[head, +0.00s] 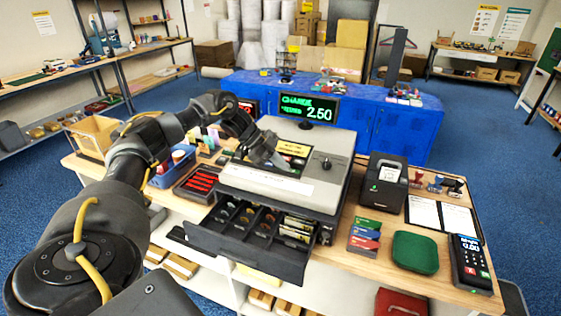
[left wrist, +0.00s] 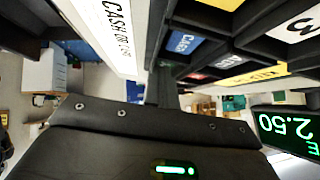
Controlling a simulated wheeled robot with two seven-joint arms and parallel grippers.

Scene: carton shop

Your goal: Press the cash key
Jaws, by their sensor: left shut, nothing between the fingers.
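The grey cash register (head: 318,158) stands on the wooden counter, its drawer (head: 262,229) pulled out with coins and notes inside. My left gripper (head: 277,163) is over the register's keys, fingers shut and empty, pointing down. The blue cash key (left wrist: 184,42) shows in the left wrist view among other keys, right beside and above the shut fingertips (left wrist: 164,72). I cannot tell whether they touch it. In the head view the gripper hides the key. The display (head: 309,108) reads CHANGE 2.50 in green. My right gripper is not in view.
A card terminal (head: 470,262), a green pad (head: 415,252), stacked coloured cards (head: 364,237) and a black receipt printer (head: 384,183) stand to the right. A red-striped black tray (head: 197,183) lies to the left. The open drawer juts out in front.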

